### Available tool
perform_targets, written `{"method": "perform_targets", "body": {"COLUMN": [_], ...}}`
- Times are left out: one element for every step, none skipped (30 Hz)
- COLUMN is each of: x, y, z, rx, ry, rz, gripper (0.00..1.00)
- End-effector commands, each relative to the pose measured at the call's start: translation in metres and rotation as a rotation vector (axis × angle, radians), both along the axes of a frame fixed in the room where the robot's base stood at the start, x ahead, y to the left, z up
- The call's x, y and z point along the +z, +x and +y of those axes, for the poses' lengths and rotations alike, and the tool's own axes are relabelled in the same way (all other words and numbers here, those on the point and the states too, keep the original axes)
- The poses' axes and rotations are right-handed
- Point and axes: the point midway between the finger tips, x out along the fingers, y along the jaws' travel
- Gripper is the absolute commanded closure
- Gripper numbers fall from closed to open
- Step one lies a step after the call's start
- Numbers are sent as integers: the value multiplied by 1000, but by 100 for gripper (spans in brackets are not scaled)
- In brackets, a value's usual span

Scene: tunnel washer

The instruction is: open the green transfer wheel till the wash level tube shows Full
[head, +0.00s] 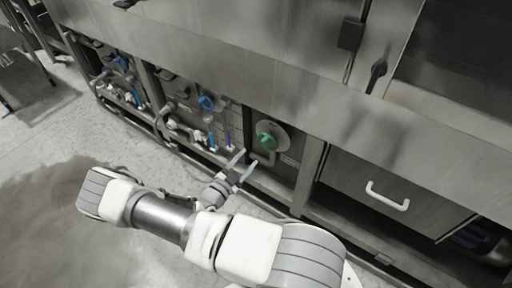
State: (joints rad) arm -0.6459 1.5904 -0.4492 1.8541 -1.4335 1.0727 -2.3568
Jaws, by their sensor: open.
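The green transfer wheel (267,139) sits on a round pale plate on a panel low in the steel machine, right of the middle bay. My gripper (243,165) is open and empty, its two pale fingers just left of and below the wheel in the picture, apart from it. Narrow blue-filled tubes (212,141) stand in the bay left of the wheel. Which one is the wash level tube, and its level marks, are too small to tell.
Blue wheels (206,102) and pipes fill the bays to the left. A drawer with a white handle (387,196) is to the right of the wheel. A steel ledge (274,190) runs below the bays. The grey floor (60,200) is open at the left.

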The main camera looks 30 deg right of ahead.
Motion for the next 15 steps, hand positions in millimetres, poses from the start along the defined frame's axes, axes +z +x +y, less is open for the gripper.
{"method": "perform_targets", "body": {"x": [2,2,2,1,1,1,1,1,1,1,1,0,0,0,0], "y": [-4,-7,-10,-13,-15,-18,-20,-22,-24,-25,-26,-28,-29,-29,-30], "z": [13,20,28,34,39,46,51,55,60,63,65,68,70,71,73], "rx": [3,4,3,3,2,3,3,2,2,2,2,1,1,0,0], "ry": [2,2,1,2,2,1,1,1,1,0,0,0,1,0,0], "rz": [0,1,1,0,0,-1,0,0,0,0,0,0,0,0,0], "gripper": [43,43,43,43,43,43,43,43,43,43,43,43,43,43,43]}}
